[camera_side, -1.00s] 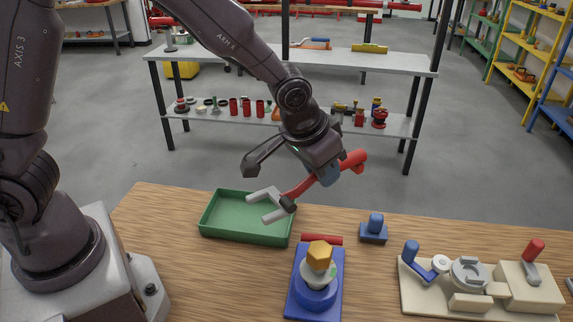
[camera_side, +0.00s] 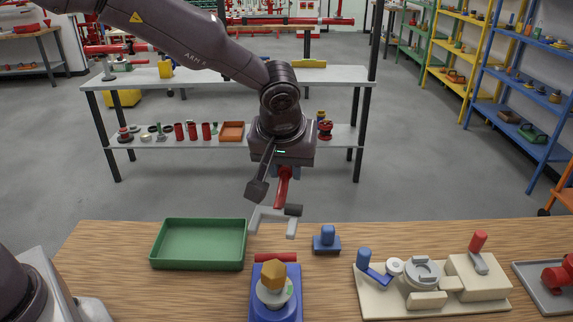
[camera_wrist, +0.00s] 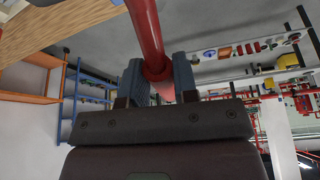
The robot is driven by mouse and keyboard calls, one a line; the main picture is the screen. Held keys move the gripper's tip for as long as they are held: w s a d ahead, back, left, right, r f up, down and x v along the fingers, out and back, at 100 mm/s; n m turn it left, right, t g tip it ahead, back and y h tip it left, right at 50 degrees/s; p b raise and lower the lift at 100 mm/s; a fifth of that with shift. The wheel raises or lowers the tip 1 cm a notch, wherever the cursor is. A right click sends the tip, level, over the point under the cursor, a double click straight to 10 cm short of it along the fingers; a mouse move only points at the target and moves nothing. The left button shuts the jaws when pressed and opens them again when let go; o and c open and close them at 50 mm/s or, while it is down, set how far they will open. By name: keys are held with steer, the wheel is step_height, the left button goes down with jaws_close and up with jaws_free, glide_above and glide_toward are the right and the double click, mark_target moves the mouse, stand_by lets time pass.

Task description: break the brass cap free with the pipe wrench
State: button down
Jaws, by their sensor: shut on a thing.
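The brass cap (camera_side: 272,275) sits on a pale fitting on a blue stand (camera_side: 262,309) at the front of the bench. My gripper (camera_side: 287,172) is shut on the red handle of the pipe wrench (camera_side: 282,190). In the wrist view my gripper (camera_wrist: 158,80) has its two blue-grey fingers on either side of the red handle (camera_wrist: 146,30). In the side view the wrench hangs with its grey jaw (camera_side: 272,221) low, above and behind the cap, apart from it. The jaw is outside the wrist view.
A green tray (camera_side: 198,244) stands left of the cap. A small blue block with a knob (camera_side: 327,240) and a cream fixture (camera_side: 435,290) stand to the right. A red bar (camera_side: 276,258) lies just behind the cap. A grey tray (camera_side: 548,283) is at far right.

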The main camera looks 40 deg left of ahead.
step_height(320, 180, down, 7)
steer(key=shift+r, duration=0.15)
stand_by(0.5)
steer(key=shift+f, duration=0.2)
stand_by(1.3)
steer(key=shift+f, duration=1.7)
steer(key=shift+s+a+n+g+y, duration=0.25)
steer(key=shift+s+a+n, duration=0.4)
steer(key=shift+n, duration=0.25)
steer(key=shift+s+a+n+g+y, duration=0.25)
steer(key=shift+s+a+n, duration=0.35)
steer(key=shift+n, duration=0.3)
steer(key=shift+w+a, duration=0.1)
steer(key=shift+s+a+n+g+y, duration=0.25)
steer(key=shift+s+a+n, duration=0.25)
steer(key=shift+s+n, duration=0.35)
steer(key=shift+s+a+n+g+y, duration=0.15)
steer(key=shift+s+a+n+g, duration=0.25)
steer(key=shift+s+n, duration=0.4)
